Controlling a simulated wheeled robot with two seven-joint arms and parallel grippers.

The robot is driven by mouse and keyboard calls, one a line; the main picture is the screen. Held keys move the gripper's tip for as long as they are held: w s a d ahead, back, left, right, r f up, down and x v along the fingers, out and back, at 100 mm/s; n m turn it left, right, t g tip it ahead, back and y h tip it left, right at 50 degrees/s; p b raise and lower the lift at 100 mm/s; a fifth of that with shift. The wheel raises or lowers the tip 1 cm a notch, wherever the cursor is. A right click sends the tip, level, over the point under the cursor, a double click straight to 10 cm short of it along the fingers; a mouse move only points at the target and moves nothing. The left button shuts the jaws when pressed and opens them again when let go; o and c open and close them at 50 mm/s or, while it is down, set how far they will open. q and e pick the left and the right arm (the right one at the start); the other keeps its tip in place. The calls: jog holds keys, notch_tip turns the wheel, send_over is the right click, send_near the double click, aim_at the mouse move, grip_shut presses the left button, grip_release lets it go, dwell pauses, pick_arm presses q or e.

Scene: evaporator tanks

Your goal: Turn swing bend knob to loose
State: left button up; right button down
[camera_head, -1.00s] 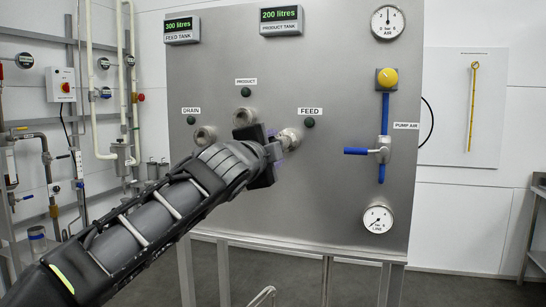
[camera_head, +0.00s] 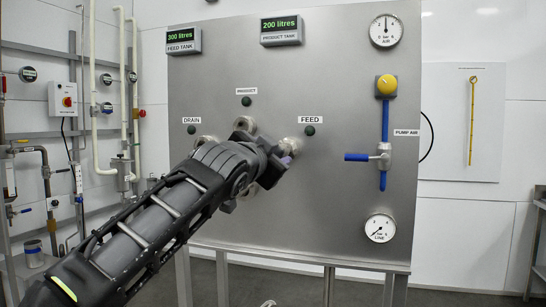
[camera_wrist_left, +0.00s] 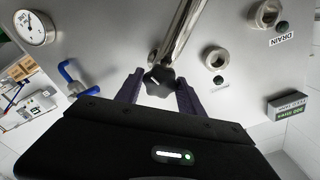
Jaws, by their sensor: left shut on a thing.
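The swing bend knob (camera_wrist_left: 160,80) is dark and star-shaped. In the left wrist view it sits between the two purple-grey fingers of my left gripper (camera_wrist_left: 158,94), which is shut on it. The metal swing bend pipe (camera_wrist_left: 184,28) runs up from behind the knob. In the head view my left gripper (camera_head: 284,164) is in front of the steel panel, just below left of the FEED label (camera_head: 311,120). There the gripper hides the knob and most of the bend; a metal pipe end (camera_head: 290,145) shows beside it. My right gripper is out of view.
The panel (camera_head: 330,210) carries DRAIN (camera_head: 191,120) and PRODUCT (camera_head: 246,91) labels with round ports. A blue-handled valve (camera_head: 382,156) and a line gauge (camera_head: 379,228) are to the right. Pipework stands at the left.

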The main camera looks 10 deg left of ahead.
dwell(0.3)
pick_arm(q)
jog(key=o, duration=1.3)
jog(key=shift+o, duration=0.2)
jog(key=s+b, duration=0.1)
jog(key=s, duration=0.6)
jog(key=shift+s+a, duration=0.3)
jog(key=shift+s, duration=0.1)
